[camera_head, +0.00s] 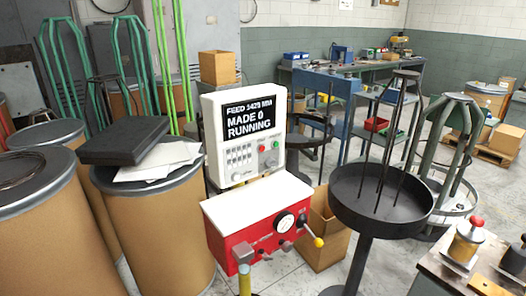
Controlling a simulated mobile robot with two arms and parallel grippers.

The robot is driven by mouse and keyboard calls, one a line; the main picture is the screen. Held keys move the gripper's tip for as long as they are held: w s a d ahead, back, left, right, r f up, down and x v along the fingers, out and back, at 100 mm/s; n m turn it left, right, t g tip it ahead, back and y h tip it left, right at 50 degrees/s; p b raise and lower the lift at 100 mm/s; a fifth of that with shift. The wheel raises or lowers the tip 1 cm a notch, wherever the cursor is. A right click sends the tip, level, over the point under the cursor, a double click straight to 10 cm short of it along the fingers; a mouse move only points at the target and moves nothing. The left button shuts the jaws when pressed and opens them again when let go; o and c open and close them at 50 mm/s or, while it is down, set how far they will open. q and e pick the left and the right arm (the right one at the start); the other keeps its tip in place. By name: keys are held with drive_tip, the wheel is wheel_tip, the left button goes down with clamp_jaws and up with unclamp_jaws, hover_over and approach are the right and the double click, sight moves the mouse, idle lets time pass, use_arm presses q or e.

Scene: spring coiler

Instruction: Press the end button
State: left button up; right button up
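A white control panel (243,140) stands in the middle of the head view. Rows of small grey keys (240,154) and a pale knob (238,177) sit to the left. The labels are too small to read, so I cannot tell which one is the end button. Neither of my grippers shows in this view.
Below the panel is a red machine (240,241) with a white top, a dial gauge (284,222) and a yellow-knobbed lever (318,242). Brown drums (165,235) crowd the left. A round black tray (350,190) stands right; a bench (430,275) fills the lower right corner.

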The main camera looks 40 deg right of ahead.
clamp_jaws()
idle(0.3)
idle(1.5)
